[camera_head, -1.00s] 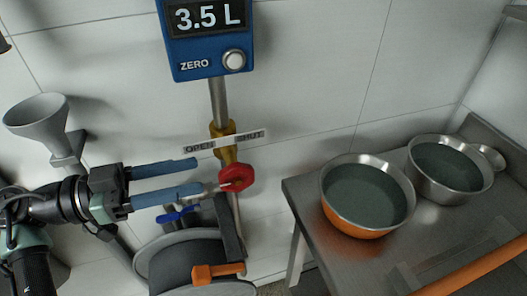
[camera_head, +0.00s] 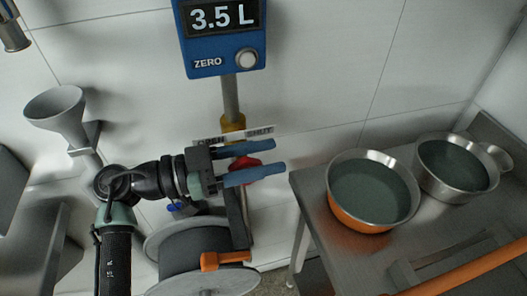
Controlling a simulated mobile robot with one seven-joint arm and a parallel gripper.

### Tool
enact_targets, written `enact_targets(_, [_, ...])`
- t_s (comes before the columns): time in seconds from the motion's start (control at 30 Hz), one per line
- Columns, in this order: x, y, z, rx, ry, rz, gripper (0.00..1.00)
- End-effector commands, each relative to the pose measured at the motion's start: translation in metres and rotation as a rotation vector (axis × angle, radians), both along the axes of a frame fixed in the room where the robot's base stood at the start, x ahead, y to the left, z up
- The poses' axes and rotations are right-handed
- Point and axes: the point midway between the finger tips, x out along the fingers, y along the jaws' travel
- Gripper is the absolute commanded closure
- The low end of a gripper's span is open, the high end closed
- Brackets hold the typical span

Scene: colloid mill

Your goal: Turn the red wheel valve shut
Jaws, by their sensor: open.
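The red wheel valve (camera_head: 245,162) sits on the vertical pipe below the OPEN/SHUT label (camera_head: 234,136). My gripper (camera_head: 281,156) is open, its two blue fingers pointing right across the wheel. Red shows between the fingers; the rest of the wheel is hidden by them. I cannot tell whether the fingers are around the wheel or in front of it, or whether they touch it. The label is partly covered, with SHUT on its right side. The blue meter (camera_head: 221,36) above reads 3.5 L.
A blue lever (camera_head: 174,207) and a reel-like drum (camera_head: 190,250) with an orange handle (camera_head: 225,259) lie below the wheel. A grey funnel (camera_head: 56,107) is at left. Two liquid-filled bowls (camera_head: 375,222) (camera_head: 453,192) stand on the metal table (camera_head: 315,187) at right.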

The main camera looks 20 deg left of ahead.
Motion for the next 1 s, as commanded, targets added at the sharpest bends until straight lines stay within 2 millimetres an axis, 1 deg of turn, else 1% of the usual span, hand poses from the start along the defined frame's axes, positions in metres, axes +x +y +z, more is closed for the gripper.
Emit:
enact_targets(0.27, [0.0007,-0.0014,-0.0003,0.0,0.0,-0.001,0.48])
enact_targets(0.3, [0.0007,-0.0014,-0.0003,0.0,0.0,-0.001,0.55])
enact_targets(0.37, [0.0007,-0.0014,-0.0003,0.0,0.0,-0.001,0.66])
enact_targets(0.5, [0.0006,-0.0013,-0.0003,0.0,0.0,-0.001,0.91])
enact_targets(0.53, [0.0006,-0.0013,-0.0003,0.0,0.0,-0.001,0.97])
enact_targets(0.57, [0.0006,-0.0012,-0.0003,0.0,0.0,-0.001,1.0])
enact_targets(1.0, [0.0009,-0.0028,-0.0011,0.024,0.014,-0.005,1.0])
